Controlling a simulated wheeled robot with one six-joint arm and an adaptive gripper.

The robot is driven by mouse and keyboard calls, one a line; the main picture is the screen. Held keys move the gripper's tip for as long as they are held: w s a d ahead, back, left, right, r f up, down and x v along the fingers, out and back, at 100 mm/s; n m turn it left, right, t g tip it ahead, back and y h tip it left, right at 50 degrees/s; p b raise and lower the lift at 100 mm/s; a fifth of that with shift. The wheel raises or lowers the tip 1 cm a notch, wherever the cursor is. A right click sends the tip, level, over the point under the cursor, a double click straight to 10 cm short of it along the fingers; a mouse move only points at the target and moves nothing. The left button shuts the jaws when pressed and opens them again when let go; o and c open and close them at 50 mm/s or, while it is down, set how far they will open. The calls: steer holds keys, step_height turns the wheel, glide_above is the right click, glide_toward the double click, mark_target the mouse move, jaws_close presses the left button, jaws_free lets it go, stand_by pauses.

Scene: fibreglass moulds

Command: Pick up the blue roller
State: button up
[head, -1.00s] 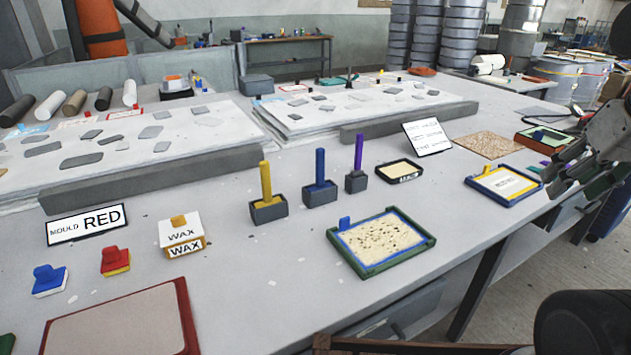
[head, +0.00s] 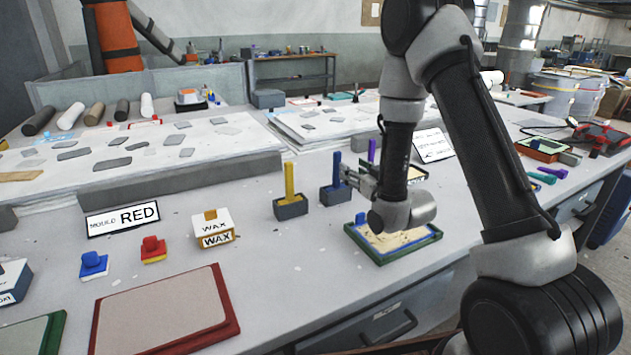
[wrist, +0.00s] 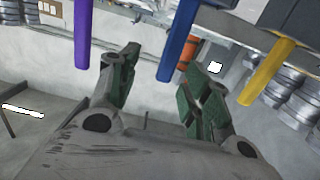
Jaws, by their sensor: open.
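The blue roller (head: 336,170) stands upright, its blue handle rising from a dark grey block on the table. In the wrist view its blue handle (wrist: 180,38) hangs from the top edge, as that picture is turned over. My gripper (head: 352,178) is open and empty, just right of the blue handle. In the wrist view the open fingers (wrist: 163,75) show on either side of the handle's line. I cannot tell whether the handle is between the fingertips or just beyond them.
A yellow-handled roller (head: 290,182) stands to the left in its own block. A purple handle (head: 372,151) shows behind my gripper. A green-edged tray (head: 432,238) lies below my wrist. The wax box (head: 213,224) and red stamp (head: 152,248) are further left.

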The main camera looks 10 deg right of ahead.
mark_target(337, 177)
steer(key=shift+y, duration=0.4)
steer(key=x, duration=0.4)
steer(key=a+x, duration=0.1)
steer(key=x, duration=0.3)
steer(key=shift+s+a+r, duration=0.1)
steer(key=shift+s, duration=0.15)
jaws_close()
